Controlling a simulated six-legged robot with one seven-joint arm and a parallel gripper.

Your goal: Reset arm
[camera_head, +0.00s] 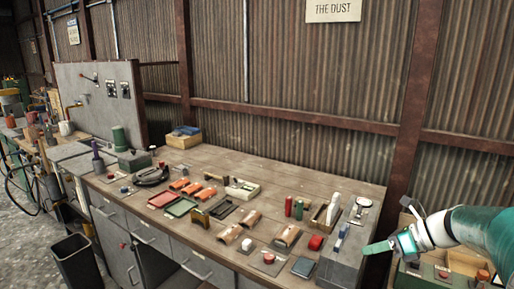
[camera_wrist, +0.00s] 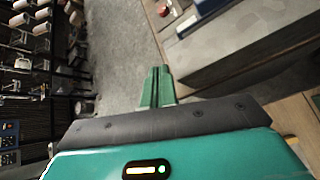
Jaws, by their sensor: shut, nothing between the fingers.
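My gripper (camera_head: 378,247) is at the right side of the head view, beside the grey box at the right end of the workbench. Its green fingers are shut with nothing between them. In the wrist view the closed green fingers (camera_wrist: 157,86) point over bare grey floor. My green and white arm reaches in from the right edge of the head view.
The wooden workbench (camera_head: 225,155) holds several small items. The grey box (camera_head: 342,264) stands at its right end, close to my gripper. A dark bin (camera_head: 77,262) stands on the floor at left. Crates with items (camera_head: 447,266) lie below my arm. A corrugated wall (camera_head: 290,60) runs behind.

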